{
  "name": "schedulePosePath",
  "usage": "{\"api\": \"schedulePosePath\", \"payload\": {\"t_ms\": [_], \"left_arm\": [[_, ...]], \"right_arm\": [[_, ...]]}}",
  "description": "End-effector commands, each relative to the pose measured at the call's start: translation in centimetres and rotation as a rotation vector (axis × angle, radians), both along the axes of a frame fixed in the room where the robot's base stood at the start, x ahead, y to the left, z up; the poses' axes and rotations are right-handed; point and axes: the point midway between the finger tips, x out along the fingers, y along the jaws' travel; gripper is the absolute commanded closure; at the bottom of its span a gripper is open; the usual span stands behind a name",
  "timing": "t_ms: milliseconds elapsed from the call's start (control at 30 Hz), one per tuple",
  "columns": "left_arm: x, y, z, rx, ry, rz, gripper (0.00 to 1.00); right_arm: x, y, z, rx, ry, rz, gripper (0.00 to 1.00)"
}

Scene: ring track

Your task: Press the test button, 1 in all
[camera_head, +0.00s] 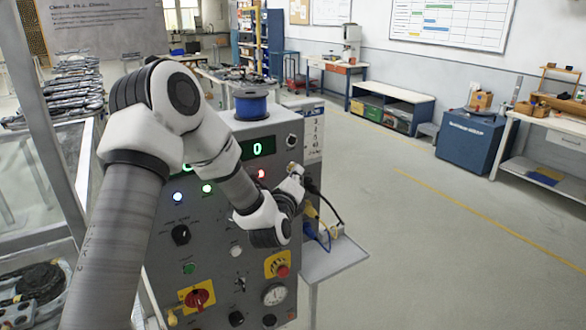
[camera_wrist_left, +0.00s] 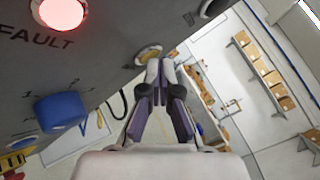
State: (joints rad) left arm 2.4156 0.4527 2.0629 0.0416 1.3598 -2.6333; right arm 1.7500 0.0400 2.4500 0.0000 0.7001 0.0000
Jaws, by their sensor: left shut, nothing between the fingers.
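The grey control panel (camera_head: 215,225) stands in front of me with lamps, knobs and buttons; no label reading "test" is legible. My left arm reaches across it, and my left gripper (camera_head: 297,176) is at the panel's right side. In the left wrist view the left gripper (camera_wrist_left: 161,72) is shut and empty. Its tips are close to a round pale button with a brass-coloured ring (camera_wrist_left: 149,53); I cannot tell whether they touch. A lit red lamp (camera_wrist_left: 62,12) marked FAULT is to the left. My right gripper is not in view.
A blue knob (camera_wrist_left: 60,111) sits on the panel below the lamp. A red emergency-type button (camera_head: 282,270) and a red rotary switch (camera_head: 196,298) are low on the panel. A blue spool (camera_head: 251,104) stands on top. Open floor (camera_head: 420,240) lies to the right.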

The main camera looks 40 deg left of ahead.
Motion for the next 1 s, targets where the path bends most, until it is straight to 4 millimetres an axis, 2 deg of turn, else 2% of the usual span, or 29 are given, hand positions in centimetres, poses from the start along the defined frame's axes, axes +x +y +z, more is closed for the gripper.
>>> {"api": "schedulePosePath", "payload": {"t_ms": [433, 733, 1000], "left_arm": [[0.1, 0.2, 0.1, 0.0, -0.001, 0.002, 1.0], [-0.5, -1.2, 0.0, 0.001, 0.0, -0.001, 1.0], [-0.6, -1.3, 0.0, -0.001, -0.002, 0.001, 1.0]], "right_arm": [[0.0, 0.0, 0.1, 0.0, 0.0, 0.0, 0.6], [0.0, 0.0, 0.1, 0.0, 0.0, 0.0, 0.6], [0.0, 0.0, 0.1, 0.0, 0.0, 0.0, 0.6]]}}
